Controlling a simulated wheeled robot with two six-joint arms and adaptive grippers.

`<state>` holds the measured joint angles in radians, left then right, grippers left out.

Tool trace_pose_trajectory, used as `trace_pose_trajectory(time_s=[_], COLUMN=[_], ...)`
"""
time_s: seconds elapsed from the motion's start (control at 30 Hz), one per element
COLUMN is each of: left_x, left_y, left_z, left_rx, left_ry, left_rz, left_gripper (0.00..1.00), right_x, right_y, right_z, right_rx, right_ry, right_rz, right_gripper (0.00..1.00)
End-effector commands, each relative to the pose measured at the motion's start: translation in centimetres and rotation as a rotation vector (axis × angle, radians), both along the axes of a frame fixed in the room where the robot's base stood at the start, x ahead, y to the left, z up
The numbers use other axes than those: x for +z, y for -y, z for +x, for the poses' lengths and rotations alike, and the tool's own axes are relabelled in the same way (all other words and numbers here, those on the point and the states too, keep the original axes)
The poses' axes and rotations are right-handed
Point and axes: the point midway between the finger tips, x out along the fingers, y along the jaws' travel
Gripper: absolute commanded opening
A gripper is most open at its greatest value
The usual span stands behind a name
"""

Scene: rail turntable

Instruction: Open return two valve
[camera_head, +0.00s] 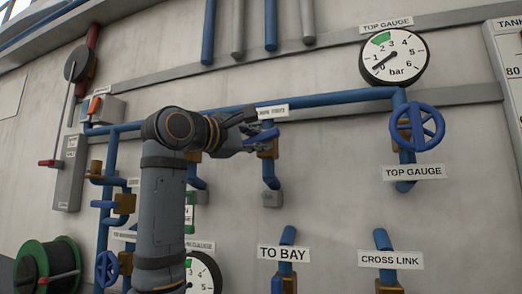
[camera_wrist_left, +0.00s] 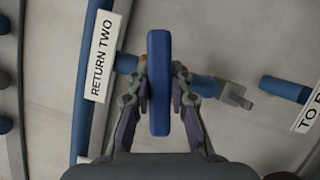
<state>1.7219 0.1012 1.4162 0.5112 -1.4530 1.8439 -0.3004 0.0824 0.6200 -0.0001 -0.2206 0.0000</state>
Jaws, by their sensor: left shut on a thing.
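The return two valve has a blue handle (camera_head: 266,134) on a brass body (camera_head: 268,151), below its partly covered label (camera_head: 272,111). In the left wrist view the blue handle (camera_wrist_left: 158,60) stands edge-on, and the label RETURN TWO (camera_wrist_left: 102,42) is readable to its left. My left gripper (camera_head: 252,138) reaches in from the left. In the wrist view its fingers (camera_wrist_left: 160,105) are shut on the handle, one on each side. The brass body is mostly hidden behind the handle there. My right gripper is not in view.
A blue handwheel (camera_head: 417,127) and the top gauge (camera_head: 394,56) are to the right. Valves labelled TO BAY (camera_head: 284,254) and CROSS LINK (camera_head: 390,260) are below right. A green hose reel (camera_head: 47,269) is at lower left. My left arm hides part of the pipework.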

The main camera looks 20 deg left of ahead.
Motion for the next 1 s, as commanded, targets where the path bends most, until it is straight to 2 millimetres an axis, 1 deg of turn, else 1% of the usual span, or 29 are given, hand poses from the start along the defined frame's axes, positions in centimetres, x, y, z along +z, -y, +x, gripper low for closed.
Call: trace_pose_trajectory(time_s=[0.03,0.5,0.7,1.0], left_x=[-0.9,-1.0,-0.8,-0.7], left_y=[0.0,0.2,0.2,0.2], left_z=[0.1,0.2,0.2,0.3], left_rx=[0.000,-0.002,0.000,0.001], left_ry=[-0.009,-0.030,-0.037,-0.045], left_rz=[-0.041,-0.486,-0.673,-0.905], left_gripper=[0.00,0.00,0.00,0.00], right_x=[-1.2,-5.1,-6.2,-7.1], right_y=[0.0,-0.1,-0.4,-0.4], right_z=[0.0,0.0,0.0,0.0], right_rx=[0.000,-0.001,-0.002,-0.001], right_ry=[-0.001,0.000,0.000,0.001], right_rz=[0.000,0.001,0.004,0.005], right_gripper=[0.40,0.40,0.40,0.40])
